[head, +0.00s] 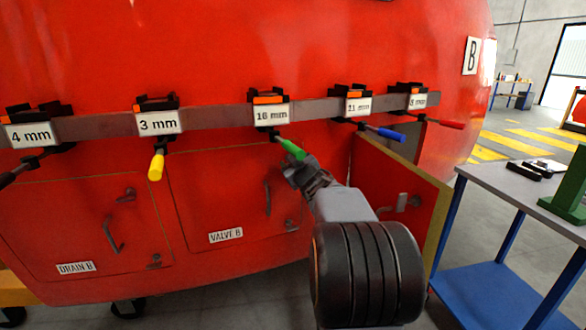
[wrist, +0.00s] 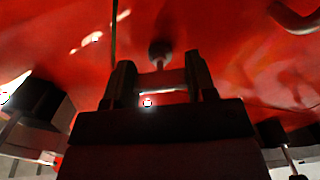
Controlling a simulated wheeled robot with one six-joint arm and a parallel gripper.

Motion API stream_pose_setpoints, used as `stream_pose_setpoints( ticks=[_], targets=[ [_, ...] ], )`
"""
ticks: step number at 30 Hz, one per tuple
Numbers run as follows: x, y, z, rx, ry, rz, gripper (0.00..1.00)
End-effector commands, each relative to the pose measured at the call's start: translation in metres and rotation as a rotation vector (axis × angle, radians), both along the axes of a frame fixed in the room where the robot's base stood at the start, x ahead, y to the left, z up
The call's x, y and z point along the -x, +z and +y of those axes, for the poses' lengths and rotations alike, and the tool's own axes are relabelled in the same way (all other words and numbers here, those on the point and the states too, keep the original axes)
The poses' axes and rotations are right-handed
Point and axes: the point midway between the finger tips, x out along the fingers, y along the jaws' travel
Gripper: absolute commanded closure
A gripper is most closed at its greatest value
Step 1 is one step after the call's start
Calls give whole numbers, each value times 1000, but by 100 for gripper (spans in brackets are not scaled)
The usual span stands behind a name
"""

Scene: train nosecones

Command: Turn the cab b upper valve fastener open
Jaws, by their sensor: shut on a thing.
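The red cab nose fills most of the head view. Its VALVE B panel (head: 215,190) lies flush with the nose. My gripper (head: 290,167) is at the panel's upper right, where it hides the upper valve fastener in the head view. In the wrist view, the fastener's dark round base (wrist: 160,51) shows against the red surface, just beyond my fingertips (wrist: 160,78). The jaws are shut on the fastener; its exact turn angle is hard to read. A similar fastener (head: 291,225) sits lower on the same panel.
A rail of labelled tools crosses above; the green-handled 16 mm tool (head: 291,149) hangs very close to my gripper. An open red door (head: 400,190) stands just right of my arm. The DRAIN B panel (head: 85,230) is left. A grey-topped table (head: 515,185) stands right.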

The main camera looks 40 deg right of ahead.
Motion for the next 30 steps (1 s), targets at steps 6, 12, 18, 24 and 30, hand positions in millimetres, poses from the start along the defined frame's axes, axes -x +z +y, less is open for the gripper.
stream_pose_setpoints(
  ticks=[6, 12, 18, 24, 30],
  targets=[
    [0, -3, 0, 201, 0, 54, 73],
    [0, -3, 0, 383, -1, 103, 73],
    [0, -3, 0, 567, 0, 154, 73],
    [0, -2, 0, 737, -1, 200, 73],
    [0, -1, 0, 880, -1, 238, 73]
  ],
)
